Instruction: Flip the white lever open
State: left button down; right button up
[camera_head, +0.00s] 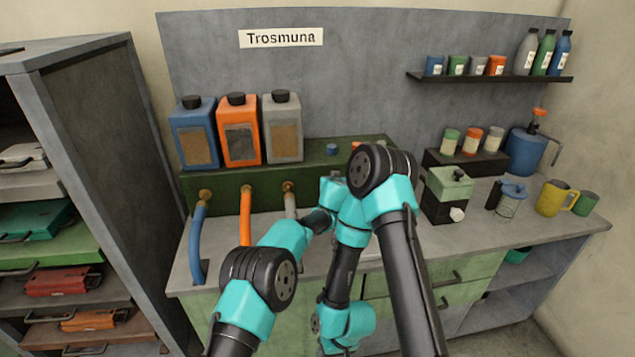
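I cannot make out a white lever for certain. A green bench unit (225,186) carries a small blue knob (331,149) on top, and my arms cover the part to its right. A small white piece (457,214) sits low on the front of a green and black box (447,190); I cannot tell whether it is a lever.
Blue (194,135), orange (239,132) and grey (283,130) canisters stand on the green unit. Blue, orange and grey hoses hang from its front. A blue jug (527,152), a lidded jar (511,200) and a yellow mug (555,198) stand right. A drawer rack (115,120) is left.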

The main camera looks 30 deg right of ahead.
dwell(0.4)
pick_arm(q)
jog(key=c, duration=1.1)
grip_release()
jog(key=shift+o, duration=0.2)
jog(key=shift+a+r, duration=0.1)
jog(key=shift+v, duration=1.05)
jog(key=v, duration=0.9)
jog(key=shift+s+a, duration=0.2)
jog(key=shift+s, duration=0.15)
jog(key=shift+r, duration=0.1)
